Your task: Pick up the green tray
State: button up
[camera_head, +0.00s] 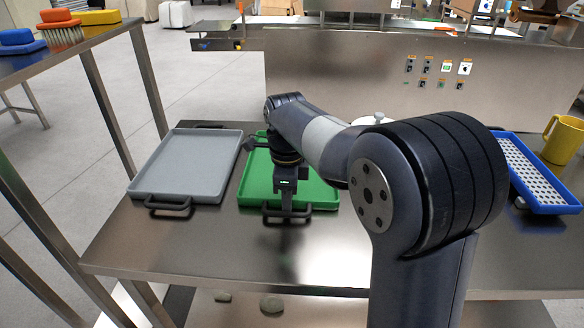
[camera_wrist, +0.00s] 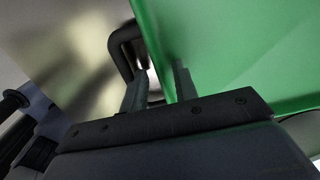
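The green tray (camera_head: 318,190) lies flat on the metal table, partly hidden by my arm. Its black front handle (camera_head: 328,207) points toward the table's near edge. My gripper (camera_head: 287,213) points down at this handle. In the wrist view, my gripper (camera_wrist: 160,70) has its two fingers apart, with the edge of the green tray (camera_wrist: 240,50) between them. The left finger is beside the black handle (camera_wrist: 122,42), and the right finger is in front of the green surface. I cannot tell whether either finger touches the tray.
A grey tray (camera_head: 190,165) lies just left of the green one. A blue tray with a white perforated inside (camera_head: 535,180) and a yellow jug (camera_head: 563,140) stand at the right. A side table (camera_head: 100,35) with brushes is at the upper left. The table's front strip (camera_head: 200,250) is clear.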

grip_shut()
dwell(0.5)
